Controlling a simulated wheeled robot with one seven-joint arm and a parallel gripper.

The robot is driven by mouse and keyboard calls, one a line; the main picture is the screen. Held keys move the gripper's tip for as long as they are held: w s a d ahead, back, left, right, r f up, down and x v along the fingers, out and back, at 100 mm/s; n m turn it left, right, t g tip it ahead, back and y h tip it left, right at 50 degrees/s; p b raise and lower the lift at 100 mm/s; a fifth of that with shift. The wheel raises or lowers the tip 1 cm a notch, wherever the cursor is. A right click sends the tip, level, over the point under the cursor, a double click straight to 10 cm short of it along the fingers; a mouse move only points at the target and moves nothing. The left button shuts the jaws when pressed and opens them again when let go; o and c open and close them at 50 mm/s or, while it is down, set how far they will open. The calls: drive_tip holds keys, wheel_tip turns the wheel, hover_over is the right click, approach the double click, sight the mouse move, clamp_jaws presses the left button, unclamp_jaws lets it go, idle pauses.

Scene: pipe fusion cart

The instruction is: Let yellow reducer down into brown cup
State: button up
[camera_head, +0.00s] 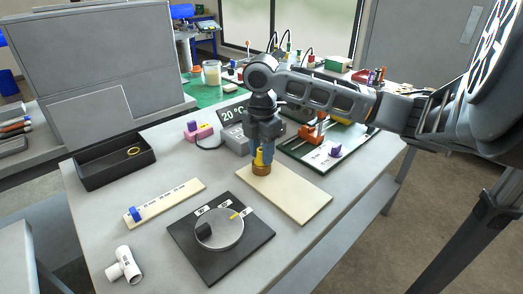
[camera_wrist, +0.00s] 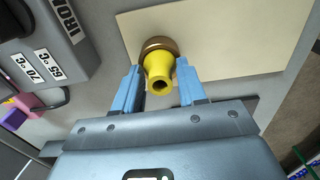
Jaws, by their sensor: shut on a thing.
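The yellow reducer (camera_wrist: 158,75) is held between the blue fingers of my gripper (camera_wrist: 160,90) in the wrist view, its narrow open end toward the camera. In the head view the reducer (camera_head: 259,157) stands upright under my gripper (camera_head: 264,150). The brown cup (camera_head: 261,169) is directly below it on a cream board, and its rim (camera_wrist: 158,43) shows around the reducer's far end in the wrist view. The reducer's lower end is at or inside the cup's mouth; how deep it sits is hidden.
The cream board (camera_head: 300,200) has free room right of the cup. A black dial plate (camera_head: 195,262), a cream slider strip (camera_head: 175,201) and a black tray (camera_head: 90,180) with a yellow ring lie left. A grey heater with a 20 °C display (camera_head: 235,136) stands behind. A white tee (camera_head: 123,264) lies at front left.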

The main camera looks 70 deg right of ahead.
sight(261, 150)
drive_tip(key=shift+f, duration=0.35)
drive_tip(key=o, duration=1.1)
drive_tip(key=shift+r, duration=0.15)
wheel_tip(261, 150, up, 8)
drive_tip(key=shift+f+b, duration=0.2)
drive_tip(key=shift+b, duration=0.1)
